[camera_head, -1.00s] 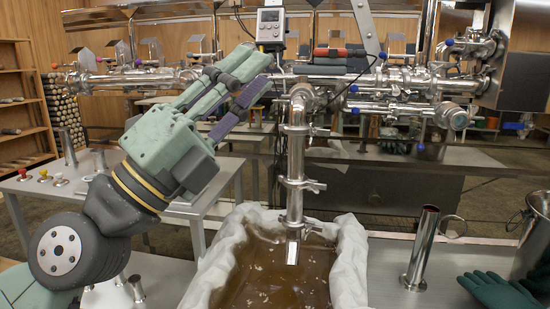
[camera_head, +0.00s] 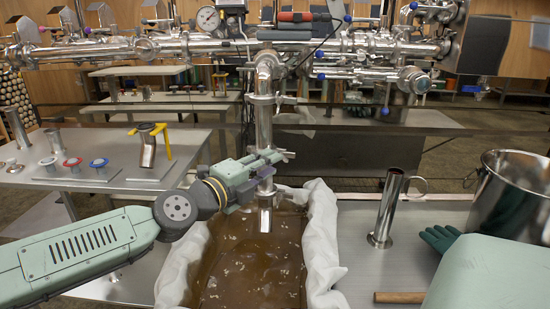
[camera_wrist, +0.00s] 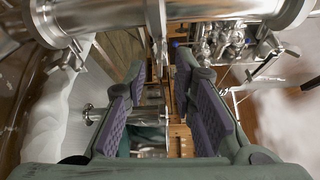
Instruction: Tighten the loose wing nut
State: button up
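The vertical steel pipe (camera_head: 264,125) hangs over the syrup pan, with clamps along it. One clamp (camera_head: 284,99) is on its upper part, and a lower clamp (camera_head: 284,154) is partly hidden by my gripper (camera_head: 262,170). My gripper is at the pipe's lower part, reaching in from the left. In the wrist view my gripper (camera_wrist: 160,70) is open, its two purple-padded fingers apart. There the pipe (camera_wrist: 100,14) crosses the top, with a clamp ring (camera_wrist: 155,17) around it. A thin bolt-like part (camera_wrist: 159,48) shows between the fingertips; I cannot tell whether it is the loose wing nut.
The syrup pan with white cloth edges (camera_head: 322,245) lies below the pipe. A steel tube (camera_head: 386,210), a pot (camera_head: 512,195) and a green glove (camera_head: 440,238) are at right. A bench (camera_head: 112,175) with small valves and a yellow-handled clamp (camera_head: 160,130) stands left.

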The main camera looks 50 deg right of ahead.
jog(key=shift+w+d, duration=0.1)
jog(key=shift+d, duration=1.45)
grip_shut()
